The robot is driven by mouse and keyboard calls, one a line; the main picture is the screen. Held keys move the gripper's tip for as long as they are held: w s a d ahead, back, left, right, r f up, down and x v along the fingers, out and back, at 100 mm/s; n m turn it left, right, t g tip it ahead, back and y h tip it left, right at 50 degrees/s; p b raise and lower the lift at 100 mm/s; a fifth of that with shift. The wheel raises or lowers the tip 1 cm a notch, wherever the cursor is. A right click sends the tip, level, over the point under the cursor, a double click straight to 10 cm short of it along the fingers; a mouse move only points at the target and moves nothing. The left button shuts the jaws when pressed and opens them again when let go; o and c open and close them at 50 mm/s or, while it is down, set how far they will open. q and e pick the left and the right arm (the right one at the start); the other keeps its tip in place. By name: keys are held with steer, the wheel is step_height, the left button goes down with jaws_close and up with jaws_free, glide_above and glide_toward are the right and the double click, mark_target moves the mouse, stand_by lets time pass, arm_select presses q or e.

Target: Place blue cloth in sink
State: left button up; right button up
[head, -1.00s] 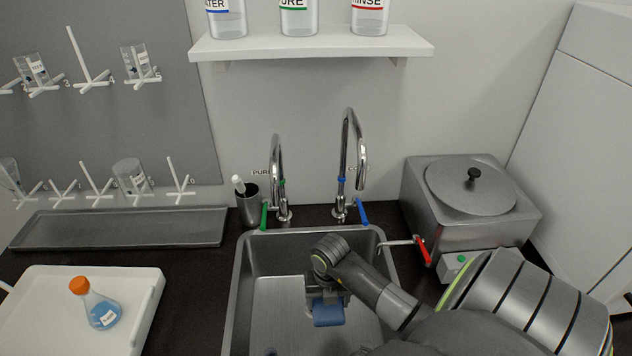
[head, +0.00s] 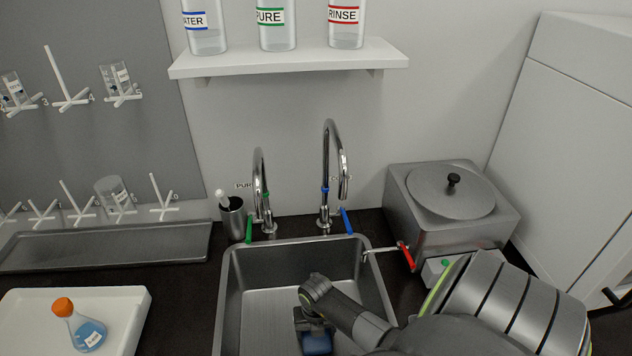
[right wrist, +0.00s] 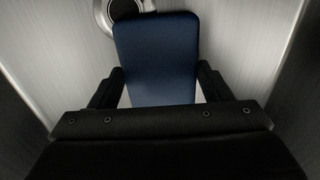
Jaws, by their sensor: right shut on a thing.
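The blue cloth (head: 317,342) is a folded pad, held over the metal sink (head: 231,303) and within its opening in the head view. My right gripper (right wrist: 159,92) is shut on it, with one finger on each side of the cloth. In the right wrist view the cloth (right wrist: 156,50) points toward the sink's bottom, near the round drain (right wrist: 126,8). I cannot tell whether the cloth touches the bottom. My left gripper is not in view.
Two taps with a green handle (head: 249,229) and a blue handle (head: 346,221) stand behind the sink. A metal bath with a round lid (head: 450,195) and red-handled spout stands right. A white tray (head: 135,310) holding a blue-liquid flask (head: 84,331) lies left.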

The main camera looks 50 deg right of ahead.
steer(key=shift+f, duration=0.15)
steer(key=o, duration=1)
steer(key=shift+o, duration=0.2)
step_height(320, 180, up, 12)
steer(key=shift+r, duration=0.2)
